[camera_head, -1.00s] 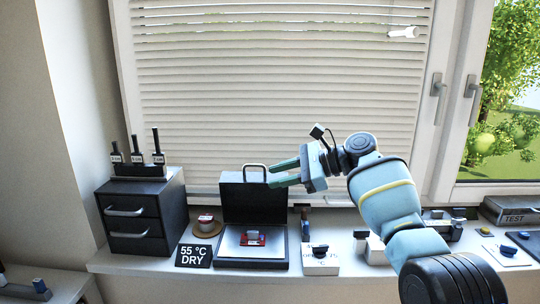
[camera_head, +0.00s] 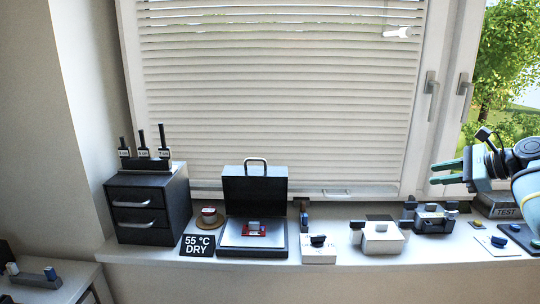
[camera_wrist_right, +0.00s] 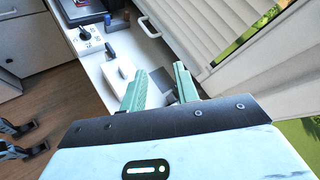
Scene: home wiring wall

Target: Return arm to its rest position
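My right gripper (camera_head: 449,173) is at the right edge of the head view, raised above the right part of the sill, in front of the window frame. Its two green fingers are apart with nothing between them. The right wrist view also shows the open fingers (camera_wrist_right: 160,92), with the sill and its devices some way below.
The white sill (camera_head: 340,234) carries a black drawer box (camera_head: 147,212), an open black case (camera_head: 254,187), a white switch box (camera_head: 318,250), a white device (camera_head: 382,238) and a black clamp-like fixture (camera_head: 434,219). A closed blind (camera_head: 275,100) hangs behind.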

